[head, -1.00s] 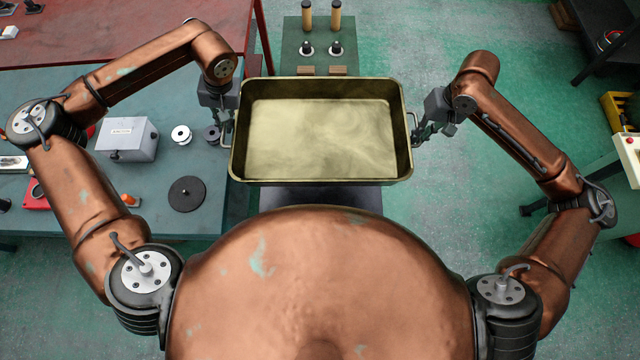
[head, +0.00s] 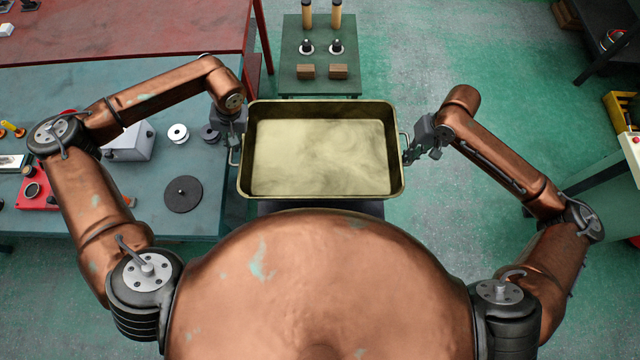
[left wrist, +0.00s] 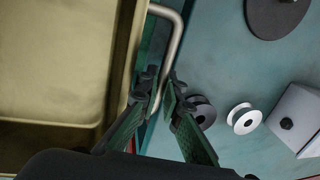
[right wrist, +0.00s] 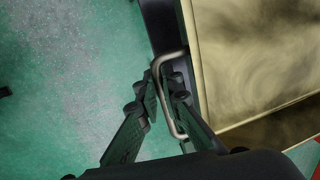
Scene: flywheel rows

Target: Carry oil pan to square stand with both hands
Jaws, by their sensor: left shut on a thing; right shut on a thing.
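The oil pan (head: 320,190) is a rectangular, brass-coloured tray with raised walls and a wire handle on each short side. It looks level and its inside is empty apart from smudges. My left gripper (head: 236,142) is shut on the left handle, which shows between its fingers (left wrist: 158,95) in the left wrist view. My right gripper (head: 410,153) is shut on the right handle, also seen between its fingers (right wrist: 165,90) in the right wrist view. A dark flat surface (head: 320,207) shows below the pan's near edge, mostly hidden; I cannot tell whether the pan touches it.
A green stand (head: 320,87) with wooden blocks, knobs and upright cylinders is beyond the pan. The blue-grey table (head: 150,215) at left bears a black disc (head: 183,194), spools and a grey box (head: 130,142).

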